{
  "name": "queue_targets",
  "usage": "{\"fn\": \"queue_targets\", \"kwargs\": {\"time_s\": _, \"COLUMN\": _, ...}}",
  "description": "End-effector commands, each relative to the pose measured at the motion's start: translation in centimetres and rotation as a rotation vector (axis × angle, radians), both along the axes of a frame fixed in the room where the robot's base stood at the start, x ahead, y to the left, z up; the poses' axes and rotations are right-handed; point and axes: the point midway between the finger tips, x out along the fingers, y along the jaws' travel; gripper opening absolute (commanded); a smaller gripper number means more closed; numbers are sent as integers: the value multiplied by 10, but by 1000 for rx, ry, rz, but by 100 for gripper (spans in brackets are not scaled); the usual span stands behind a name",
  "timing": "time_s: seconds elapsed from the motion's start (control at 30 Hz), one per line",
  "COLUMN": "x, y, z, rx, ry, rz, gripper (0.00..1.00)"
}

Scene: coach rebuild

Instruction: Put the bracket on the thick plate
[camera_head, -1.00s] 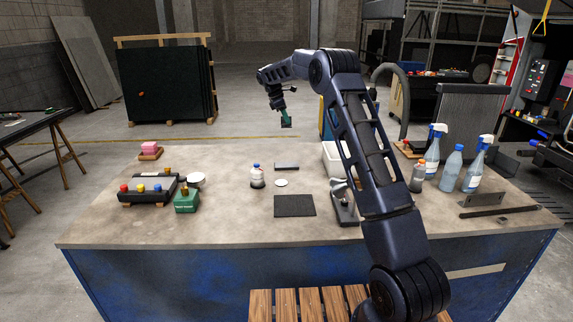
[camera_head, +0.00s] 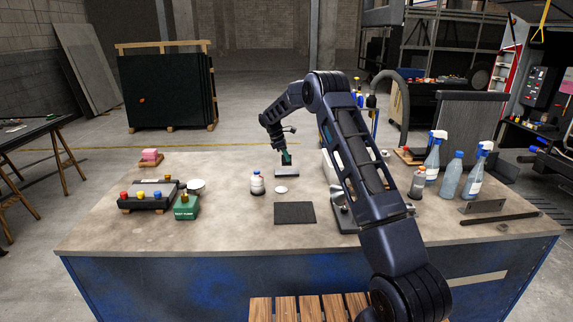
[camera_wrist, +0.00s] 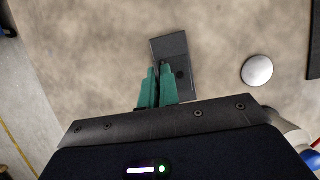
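A small dark grey metal piece, which looks like the bracket (camera_head: 287,174), lies on the workbench behind the white disc. In the wrist view the bracket (camera_wrist: 170,48) is a dark rectangle with a round hole, partly hidden by the fingers. A flat dark rectangular plate (camera_head: 295,213), perhaps the thick plate, lies nearer the front; a dark edge of it (camera_wrist: 314,45) shows at the right of the wrist view. My gripper (camera_head: 287,161) points down just above the bracket. Its green fingers (camera_wrist: 158,80) have a narrow gap and hold nothing visible; contact cannot be told.
A white disc (camera_head: 281,190) and a small bottle (camera_head: 257,183) stand near the bracket. A green box (camera_head: 186,206) and button panel (camera_head: 147,196) are left. Spray bottles (camera_head: 433,157) and another angled metal piece (camera_head: 483,206) are right.

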Motion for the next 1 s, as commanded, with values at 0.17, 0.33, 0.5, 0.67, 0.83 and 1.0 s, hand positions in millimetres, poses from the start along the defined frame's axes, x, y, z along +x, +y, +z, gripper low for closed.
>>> {"fn": "queue_targets", "kwargs": {"time_s": 0.17, "x": 0, "y": 0, "z": -23, "rx": -1, "ry": 3, "rz": 1, "gripper": 0}}
{"fn": "queue_targets", "kwargs": {"time_s": 0.33, "x": 0, "y": 0, "z": -39, "rx": 0, "ry": 0, "rz": 1, "gripper": 0}}
{"fn": "queue_targets", "kwargs": {"time_s": 0.5, "x": 0, "y": 0, "z": -39, "rx": 0, "ry": 0, "rz": 1, "gripper": 0}}
{"fn": "queue_targets", "kwargs": {"time_s": 0.67, "x": 0, "y": 0, "z": -41, "rx": 0, "ry": 0, "rz": 1, "gripper": 0}}
{"fn": "queue_targets", "kwargs": {"time_s": 0.83, "x": 0, "y": 0, "z": -42, "rx": 0, "ry": 0, "rz": 1, "gripper": 25}}
{"fn": "queue_targets", "kwargs": {"time_s": 1.0, "x": 0, "y": 0, "z": -42, "rx": 0, "ry": 0, "rz": 1, "gripper": 25}}
